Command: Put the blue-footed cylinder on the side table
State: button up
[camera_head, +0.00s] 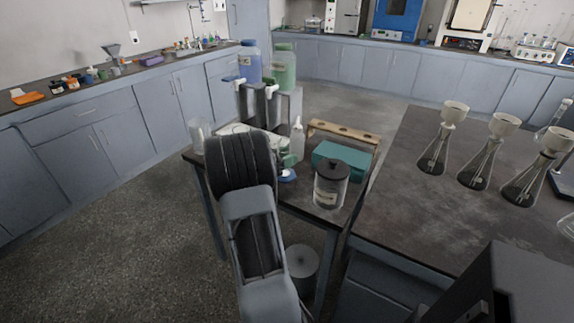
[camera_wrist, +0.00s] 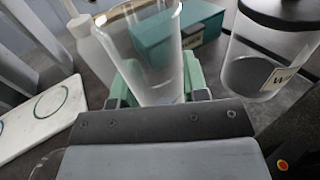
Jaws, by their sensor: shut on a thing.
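The blue-footed cylinder (camera_wrist: 150,45) is a clear, tall vessel held between the green fingers of my gripper (camera_wrist: 162,85) in the wrist view. Its blue foot (camera_head: 288,176) shows in the head view, just right of my arm and low over the side table (camera_head: 298,206). I cannot tell whether the foot touches the tabletop. My gripper (camera_head: 290,160) is shut on the cylinder, and my arm hides much of both in the head view. The side table is dark-topped and crowded.
A black-lidded jar (camera_head: 331,186), teal box (camera_head: 340,161), wooden rack (camera_head: 344,134) and white bottle (camera_head: 297,142) stand close by on the side table. Blue (camera_head: 249,64) and green (camera_head: 283,70) carboys are behind. A bench (camera_head: 410,215) with several flasks lies right.

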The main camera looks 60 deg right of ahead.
jog(key=shift+f, duration=1.45)
jog(key=shift+f, duration=0.2)
jog(key=o, duration=1)
jog(key=shift+r, duration=0.15)
